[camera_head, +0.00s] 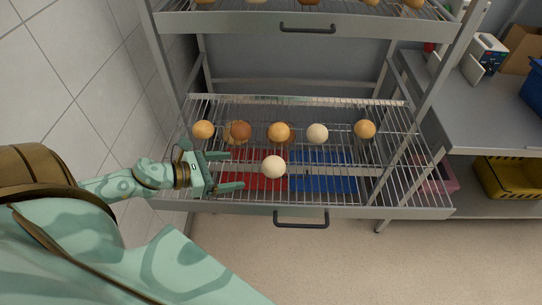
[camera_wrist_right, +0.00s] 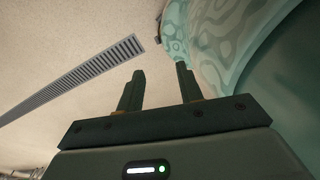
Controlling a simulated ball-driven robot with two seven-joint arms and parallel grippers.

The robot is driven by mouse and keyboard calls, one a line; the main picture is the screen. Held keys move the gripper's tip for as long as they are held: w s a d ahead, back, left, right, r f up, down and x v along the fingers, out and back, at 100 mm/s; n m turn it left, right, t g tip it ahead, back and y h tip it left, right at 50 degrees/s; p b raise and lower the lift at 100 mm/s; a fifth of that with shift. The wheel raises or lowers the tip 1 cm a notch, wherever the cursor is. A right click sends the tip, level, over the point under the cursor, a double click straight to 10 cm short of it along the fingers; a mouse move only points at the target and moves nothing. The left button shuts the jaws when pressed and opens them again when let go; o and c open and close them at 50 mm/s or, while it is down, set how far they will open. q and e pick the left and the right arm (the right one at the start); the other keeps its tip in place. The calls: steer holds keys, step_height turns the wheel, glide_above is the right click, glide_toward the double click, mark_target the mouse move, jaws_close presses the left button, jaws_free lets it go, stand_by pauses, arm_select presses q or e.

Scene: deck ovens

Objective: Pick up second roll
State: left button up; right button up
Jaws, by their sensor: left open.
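Several round rolls rest on the wire rack (camera_head: 400,186) in the head view. A row at the back holds a golden roll (camera_head: 203,129) at the left, a browner roll (camera_head: 240,130) second from left, a golden roll (camera_head: 279,132), a pale roll (camera_head: 317,133) and a golden roll (camera_head: 364,129). One pale roll (camera_head: 273,167) sits alone nearer the front. My left gripper (camera_head: 236,170) is open and empty, its fingers pointing right, just left of this front roll and apart from it. My right gripper (camera_wrist_right: 160,70) is open and empty above the floor in the right wrist view.
Red (camera_head: 262,182) and blue (camera_head: 325,180) surfaces show below the wires. The rack's front has a dark handle (camera_head: 302,223). An upper shelf with more rolls hangs above. A rack post stands at each side. A grey table (camera_head: 470,105) and a yellow crate (camera_head: 505,180) are at right.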

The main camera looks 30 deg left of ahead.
arm_select(q)
steer(key=b, duration=0.2)
glide_toward(277, 165)
steer(key=shift+w+a+f, duration=0.25)
steer(key=shift+a+f, duration=0.1)
steer(key=shift+f, duration=0.35)
steer(key=x, duration=0.4)
steer(key=shift+w+b, duration=0.25)
steer(key=shift+b, duration=0.1)
steer(key=shift+w+d+f, duration=0.25)
steer(key=shift+w+d, duration=0.1)
steer(key=shift+w, duration=0.1)
steer(key=x, duration=0.2)
steer(key=b+x, duration=0.1)
steer(key=x, duration=0.2)
steer(key=shift+w+a+f, duration=0.15)
steer(key=shift+w+f, duration=0.05)
steer(key=shift+f, duration=0.05)
arm_select(e)
steer(key=f, duration=0.1)
steer(key=s+f, duration=0.1)
steer(key=f, duration=0.2)
steer(key=shift+s+d, duration=0.2)
steer(key=shift+d, duration=0.15)
arm_select(q)
steer(key=c, duration=0.9)
steer(key=shift+c, duration=0.7)
arm_select(e)
steer(key=shift+d, duration=0.25)
